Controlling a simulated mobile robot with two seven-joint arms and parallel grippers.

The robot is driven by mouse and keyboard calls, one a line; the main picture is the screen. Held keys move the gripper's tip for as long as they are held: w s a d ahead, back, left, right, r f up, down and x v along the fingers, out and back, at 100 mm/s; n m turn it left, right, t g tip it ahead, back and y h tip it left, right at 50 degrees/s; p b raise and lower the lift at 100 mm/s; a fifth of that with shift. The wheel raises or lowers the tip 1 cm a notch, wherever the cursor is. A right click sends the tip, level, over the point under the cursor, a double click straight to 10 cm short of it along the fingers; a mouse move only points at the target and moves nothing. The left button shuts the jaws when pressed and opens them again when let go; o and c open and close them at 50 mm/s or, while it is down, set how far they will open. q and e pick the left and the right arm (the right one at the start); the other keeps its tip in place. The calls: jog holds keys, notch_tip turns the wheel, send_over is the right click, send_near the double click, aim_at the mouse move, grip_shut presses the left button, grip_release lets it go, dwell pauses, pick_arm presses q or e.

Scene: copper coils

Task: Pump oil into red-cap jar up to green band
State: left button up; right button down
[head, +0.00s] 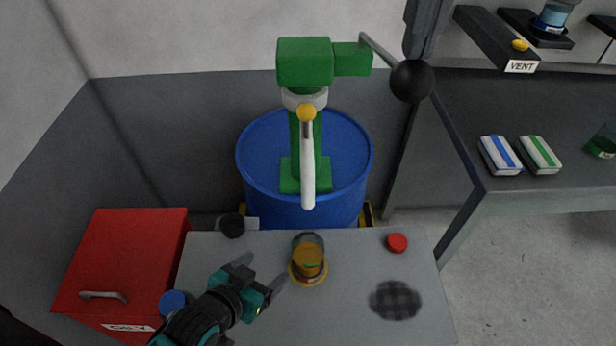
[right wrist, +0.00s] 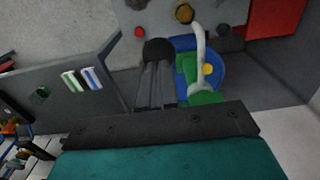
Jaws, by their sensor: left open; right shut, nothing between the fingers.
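A clear jar (head: 308,240) with amber oil stands on the table under the pump spout (head: 308,185). A bit of green shows on its side; I cannot tell exactly how the oil level sits against it. A red cap (head: 397,243) lies apart at the right. The green pump (head: 305,62) stands on a blue drum (head: 255,160); its lever ends in a black ball (head: 411,82). My left gripper (head: 262,270) is open, left of the jar, apart from it. My right gripper (head: 418,48) is shut and empty at the ball, which shows beyond its fingers in the wrist view (right wrist: 157,50).
A red box (head: 125,255) with a handle is at the left. A black cap (head: 232,226), a blue cap (head: 173,302) and a dark checked patch (head: 395,299) are on the table (head: 345,325). The right bench (head: 525,195) holds striped packets; a VENT shelf (head: 495,38) hangs above.

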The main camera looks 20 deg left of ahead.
aim_at(419, 66)
pick_arm(q)
jog(key=shift+f+b, duration=1)
jog(key=shift+f, duration=0.15)
pick_arm(e)
jog(key=shift+s+d+f, duration=0.1)
jog(key=shift+s+f, duration=0.1)
jog(key=shift+f, duration=0.7)
jog(key=shift+s+d+f, duration=0.1)
jog(key=shift+s+f, duration=0.15)
jog(key=shift+f, duration=0.7)
jog(key=shift+s+d+f, duration=0.1)
jog(key=shift+s+f, duration=0.1)
jog(key=shift+f, duration=0.7)
pick_arm(q)
jog(key=shift+s+f+b, duration=0.1)
jog(key=shift+f+b, duration=0.65)
jog(key=shift+f, duration=0.1)
pick_arm(e)
notch_tip(419, 66, down, 6)
jog(key=shift+w+f, duration=0.15)
pick_arm(q)
jog(key=shift+d+r, duration=0.1)
pick_arm(e)
jog(key=shift+a, duration=0.1)
